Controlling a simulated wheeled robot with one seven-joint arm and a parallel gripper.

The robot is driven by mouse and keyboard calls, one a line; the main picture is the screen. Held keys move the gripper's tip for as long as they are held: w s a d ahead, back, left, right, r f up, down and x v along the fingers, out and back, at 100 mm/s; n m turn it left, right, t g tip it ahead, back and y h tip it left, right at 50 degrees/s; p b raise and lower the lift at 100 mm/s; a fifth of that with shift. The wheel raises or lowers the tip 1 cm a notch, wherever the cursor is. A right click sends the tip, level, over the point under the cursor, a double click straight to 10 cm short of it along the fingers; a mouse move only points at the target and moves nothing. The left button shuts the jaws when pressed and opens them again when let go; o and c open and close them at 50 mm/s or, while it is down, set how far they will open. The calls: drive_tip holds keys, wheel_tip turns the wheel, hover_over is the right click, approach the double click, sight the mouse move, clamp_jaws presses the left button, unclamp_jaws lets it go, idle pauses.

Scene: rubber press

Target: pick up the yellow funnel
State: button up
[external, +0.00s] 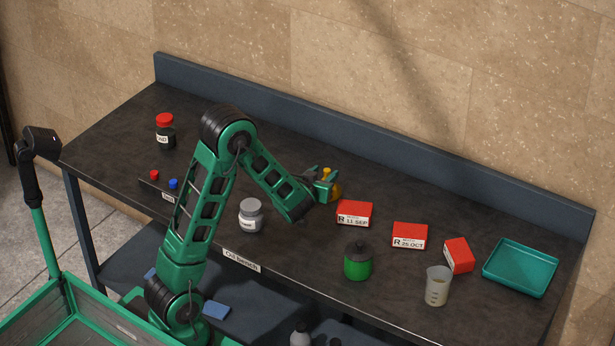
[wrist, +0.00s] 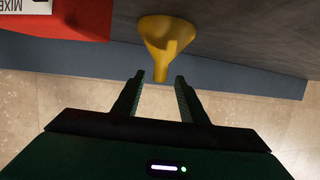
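The yellow funnel (wrist: 166,42) stands on the dark bench with its wide end down and its spout toward my gripper in the wrist view. In the external view the funnel (external: 336,191) is partly hidden by my gripper (external: 326,186). My gripper (wrist: 160,80) is open in the wrist view. The tip of the spout lies about level with the fingertips, between them, with a visible gap on each side. Nothing is held.
Red boxes (external: 354,213) (external: 410,235) (external: 458,255) lie right of the funnel. A grey-lidded jar (external: 251,217), green jar (external: 358,263), beaker (external: 437,287) and teal tray (external: 520,268) stand nearer or farther right. A red-capped jar (external: 165,133) is far left. The back ledge (external: 400,155) runs behind.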

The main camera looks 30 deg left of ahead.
drive_tip(key=shift+x, duration=3.55)
clamp_jaws()
